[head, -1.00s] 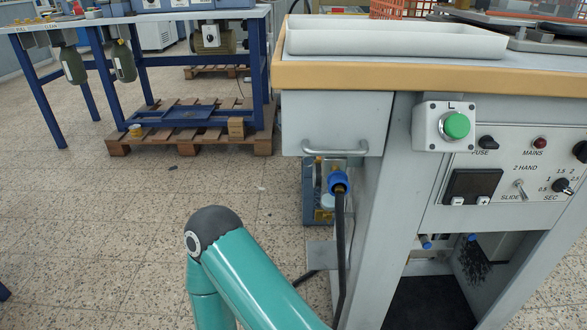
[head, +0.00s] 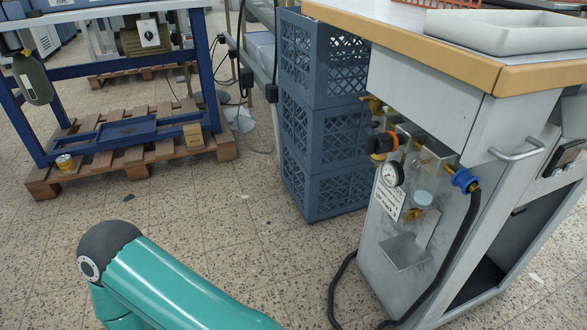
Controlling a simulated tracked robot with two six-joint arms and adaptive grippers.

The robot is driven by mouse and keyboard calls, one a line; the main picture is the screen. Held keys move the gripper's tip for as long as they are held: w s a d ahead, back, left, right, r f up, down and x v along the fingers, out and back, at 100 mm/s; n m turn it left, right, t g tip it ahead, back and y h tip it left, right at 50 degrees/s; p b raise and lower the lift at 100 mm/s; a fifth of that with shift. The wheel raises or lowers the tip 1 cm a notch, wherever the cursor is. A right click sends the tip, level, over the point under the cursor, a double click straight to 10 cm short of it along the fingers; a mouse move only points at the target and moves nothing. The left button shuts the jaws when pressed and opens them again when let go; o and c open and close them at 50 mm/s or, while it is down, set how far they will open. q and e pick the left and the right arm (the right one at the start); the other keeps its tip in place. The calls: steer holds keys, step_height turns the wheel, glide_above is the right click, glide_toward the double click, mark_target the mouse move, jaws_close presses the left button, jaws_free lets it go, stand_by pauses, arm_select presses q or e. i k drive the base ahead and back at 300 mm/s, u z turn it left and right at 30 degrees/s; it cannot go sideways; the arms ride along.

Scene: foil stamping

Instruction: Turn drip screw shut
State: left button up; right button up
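An air unit is mounted on the left side of the grey machine cabinet (head: 388,285). It has a black knob with an orange ring (head: 383,144), a round pressure gauge (head: 391,173), brass fittings and a small pale-capped part (head: 424,198). A brass piece (head: 413,214) sits just below that cap. The drip screw is too small to tell apart from these parts. A blue fitting (head: 465,181) with a black hose is on the cabinet at the right. Neither gripper is in view; only a teal link of my arm shows at the lower left.
Stacked blue-grey crates (head: 325,125) stand behind the air unit. The tan-edged worktop (head: 430,50) overhangs it. The black hose (head: 465,240) loops down to the floor. A wooden pallet (head: 140,155) lies under a blue-framed bench at left.

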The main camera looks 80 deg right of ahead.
mark_target(375, 124)
steer(key=u, duration=0.15)
steer(key=i, duration=1.15)
steer(key=z, duration=1.55)
steer(key=i, duration=0.25)
steer(key=z, duration=2.75)
steer(key=k, duration=0.4)
steer(key=z, duration=0.35)
steer(key=i, duration=1.45)
steer(key=u, duration=0.35)
